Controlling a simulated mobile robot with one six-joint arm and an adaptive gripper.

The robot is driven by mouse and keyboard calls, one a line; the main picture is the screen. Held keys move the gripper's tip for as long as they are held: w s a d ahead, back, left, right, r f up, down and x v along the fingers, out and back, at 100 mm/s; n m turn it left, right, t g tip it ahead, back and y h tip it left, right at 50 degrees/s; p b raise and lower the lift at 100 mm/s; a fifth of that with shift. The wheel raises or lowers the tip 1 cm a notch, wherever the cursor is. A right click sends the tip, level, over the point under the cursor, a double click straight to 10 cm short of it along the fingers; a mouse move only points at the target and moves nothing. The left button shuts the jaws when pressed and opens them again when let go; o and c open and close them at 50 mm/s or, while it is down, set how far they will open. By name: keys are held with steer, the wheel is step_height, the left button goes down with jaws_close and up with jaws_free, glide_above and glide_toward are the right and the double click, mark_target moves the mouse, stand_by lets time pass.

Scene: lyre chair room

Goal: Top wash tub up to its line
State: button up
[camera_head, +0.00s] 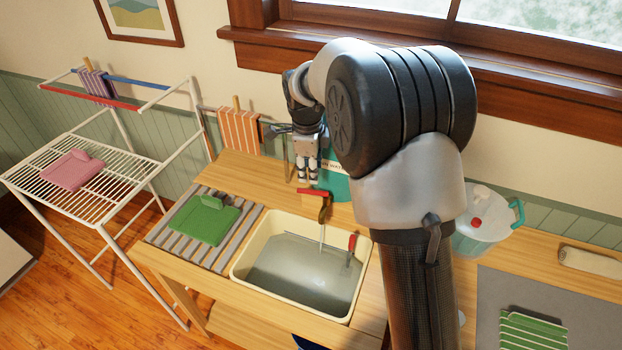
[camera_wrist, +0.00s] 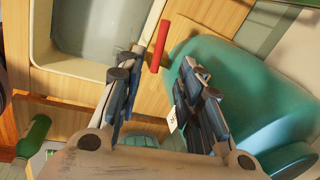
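The cream wash tub (camera_head: 240,272) is set in the wooden bench and holds greyish water (camera_head: 305,275) below its rim. A thin pale stream appears to fall into it from the brass tap (camera_head: 324,211). The tap's red lever (camera_head: 313,192) sits in front of a teal water container (camera_head: 338,186), partly hidden by my arm. My gripper (camera_head: 309,182) is just above the lever. In the wrist view, my gripper (camera_wrist: 160,68) is open, with the red lever (camera_wrist: 159,46) just beyond and between its fingertips, apparently not gripped. The tub's fill line cannot be made out clearly.
A red-handled tool (camera_head: 351,244) stands in the tub's right side. A drying rack (camera_head: 110,190) stands at left.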

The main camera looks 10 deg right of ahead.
steer(key=shift+s+a+r, duration=0.1)
steer(key=shift+s+r, duration=0.05)
steer(key=shift+r, duration=0.5)
steer(key=shift+s+r, duration=0.1)
steer(key=shift+r, duration=0.55)
stand_by(6.7)
